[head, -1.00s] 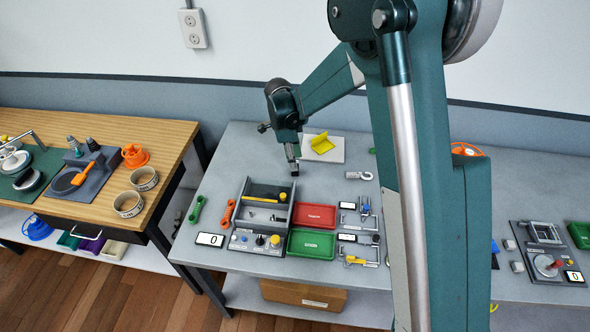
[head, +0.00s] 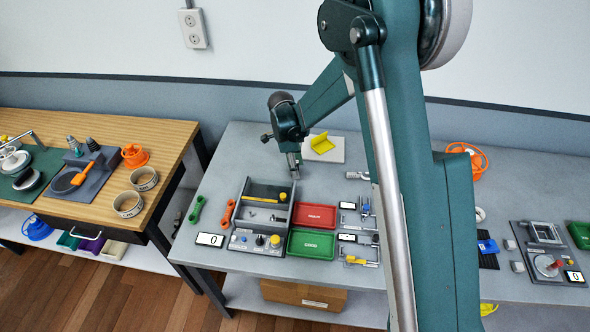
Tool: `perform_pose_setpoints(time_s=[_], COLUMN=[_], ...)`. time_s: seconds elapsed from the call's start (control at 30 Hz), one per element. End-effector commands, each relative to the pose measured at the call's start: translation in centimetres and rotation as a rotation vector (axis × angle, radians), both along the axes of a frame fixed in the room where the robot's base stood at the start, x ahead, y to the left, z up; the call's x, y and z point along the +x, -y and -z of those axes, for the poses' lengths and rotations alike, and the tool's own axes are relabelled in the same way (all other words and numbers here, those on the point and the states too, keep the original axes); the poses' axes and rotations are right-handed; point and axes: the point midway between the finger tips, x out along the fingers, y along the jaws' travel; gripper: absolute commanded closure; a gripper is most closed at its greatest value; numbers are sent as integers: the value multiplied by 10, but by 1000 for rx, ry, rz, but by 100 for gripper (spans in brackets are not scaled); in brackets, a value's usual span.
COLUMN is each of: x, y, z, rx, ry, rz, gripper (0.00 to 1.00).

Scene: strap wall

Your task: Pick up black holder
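My gripper (head: 295,174) points down above the grey table, behind the grey sorting box (head: 240,212) and in front of the white plate with a yellow angled piece. It is small in the head view, and I cannot tell whether its fingers are open or shut. I see nothing clearly held in it. I cannot pick out the black holder with certainty. A black slatted piece (head: 488,261) lies on the table to the right of my arm, with a blue part (head: 487,246) at it. My arm hides part of the table there.
A red tray (head: 315,206) and a green tray (head: 311,231) stand right of the box. A yellow angled piece (head: 322,144) rests on the white plate (head: 336,157). An orange coiled cable (head: 476,163) lies right of my arm. A wooden table (head: 165,140) is at the left.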

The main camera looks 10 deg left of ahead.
Motion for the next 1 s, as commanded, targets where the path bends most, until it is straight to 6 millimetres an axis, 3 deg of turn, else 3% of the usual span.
perform_pose_setpoints(time_s=[0.13,0.37,0.77,1.0], x=[0,0,0,0], y=[0,0,0,0], z=[0,0,-3,-20], rx=[0,0,0,0], ry=[0,0,0,0], rz=[0,0,0,0], gripper=[66,96,96,96])
